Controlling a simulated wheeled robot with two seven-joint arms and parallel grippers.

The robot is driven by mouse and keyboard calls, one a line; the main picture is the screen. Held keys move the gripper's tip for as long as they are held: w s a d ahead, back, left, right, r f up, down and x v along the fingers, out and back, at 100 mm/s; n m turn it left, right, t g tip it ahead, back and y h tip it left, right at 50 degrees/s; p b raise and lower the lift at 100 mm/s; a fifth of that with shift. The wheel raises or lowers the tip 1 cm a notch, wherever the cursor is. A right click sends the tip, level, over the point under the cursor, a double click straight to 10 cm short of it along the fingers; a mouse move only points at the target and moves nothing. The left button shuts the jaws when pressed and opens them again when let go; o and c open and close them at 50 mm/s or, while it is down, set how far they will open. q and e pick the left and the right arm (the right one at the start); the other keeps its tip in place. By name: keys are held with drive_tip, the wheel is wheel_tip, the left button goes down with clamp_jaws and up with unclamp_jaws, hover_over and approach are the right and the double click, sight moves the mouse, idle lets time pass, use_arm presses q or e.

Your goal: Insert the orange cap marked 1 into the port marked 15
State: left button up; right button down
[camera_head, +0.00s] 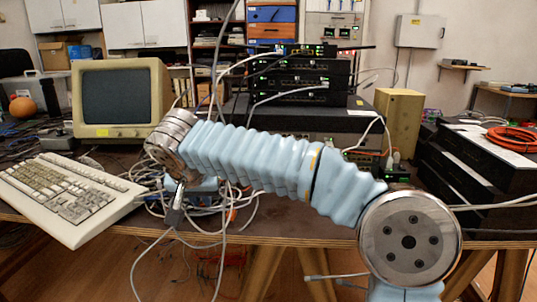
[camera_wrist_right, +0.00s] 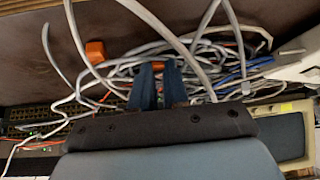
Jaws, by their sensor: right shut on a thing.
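My right arm crosses the head view from lower right to the left. Its gripper (camera_head: 175,212) points down over the front of the table, among cables. In the right wrist view the two dark fingers (camera_wrist_right: 157,68) are close together, shut on a small orange piece, seemingly the orange cap, mostly hidden between them; its mark cannot be read. Another orange block (camera_wrist_right: 95,52) lies to the left of the fingers, apart from them. The stacked network switches (camera_head: 300,90) stand farther back on the table, away from the gripper. The port marked 15 cannot be made out. My left gripper is not in view.
A beige monitor (camera_head: 120,98) and a keyboard (camera_head: 65,195) are at the left. Loose cables (camera_wrist_right: 200,50) tangle around the gripper and hang over the table edge.

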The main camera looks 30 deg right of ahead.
drive_tip(key=shift+r+p, duration=1.55)
drive_tip(key=shift+r, duration=0.45)
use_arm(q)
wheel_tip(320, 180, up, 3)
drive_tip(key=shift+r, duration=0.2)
use_arm(e)
drive_tip(key=c, duration=1.6)
unclamp_jaws()
drive_tip(key=shift+c, duration=0.2)
clamp_jaws()
